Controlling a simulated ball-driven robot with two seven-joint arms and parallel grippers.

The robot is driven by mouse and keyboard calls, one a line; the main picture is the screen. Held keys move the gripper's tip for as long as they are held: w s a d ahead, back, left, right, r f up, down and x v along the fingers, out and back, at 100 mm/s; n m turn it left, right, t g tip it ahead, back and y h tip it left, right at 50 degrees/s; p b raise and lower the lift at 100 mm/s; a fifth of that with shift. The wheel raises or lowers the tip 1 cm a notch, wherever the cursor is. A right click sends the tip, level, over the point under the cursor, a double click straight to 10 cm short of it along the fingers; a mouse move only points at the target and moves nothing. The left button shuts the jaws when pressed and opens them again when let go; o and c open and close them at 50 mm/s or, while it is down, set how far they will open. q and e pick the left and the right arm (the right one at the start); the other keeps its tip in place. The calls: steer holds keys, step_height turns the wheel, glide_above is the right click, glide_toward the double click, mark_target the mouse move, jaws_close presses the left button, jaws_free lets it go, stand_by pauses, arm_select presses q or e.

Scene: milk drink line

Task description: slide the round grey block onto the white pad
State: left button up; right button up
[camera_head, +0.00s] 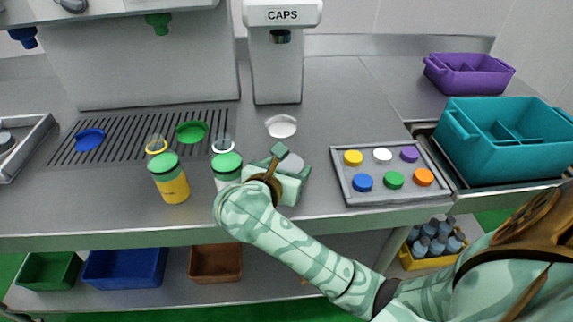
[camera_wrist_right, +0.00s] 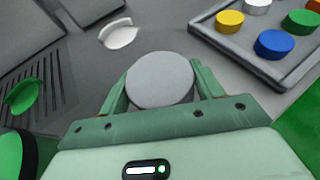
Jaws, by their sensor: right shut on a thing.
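The round grey block (camera_wrist_right: 160,80) is between the two fingers of my right gripper (camera_wrist_right: 162,82), which is shut on it. In the head view the block (camera_head: 291,163) shows partly behind the right gripper (camera_head: 290,162), low at the counter. The white pad (camera_head: 281,126) is a round disc with a raised back edge, on the counter just beyond the block. It also shows in the wrist view (camera_wrist_right: 120,36), up and left of the block. The block is apart from the pad, and the pad is bare. My left gripper is not in view.
A grey tray of coloured caps (camera_head: 340,187) lies to the right. Two green-capped bottles, one yellow (camera_head: 173,188) and one pale (camera_head: 227,181), stand left of my gripper. The CAPS dispenser (camera_head: 276,75) stands behind the pad. Counter between block and pad is clear.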

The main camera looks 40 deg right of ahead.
steer(key=shift+s+a, duration=0.55)
steer(key=shift+s, duration=0.35)
steer(key=o, duration=1.2)
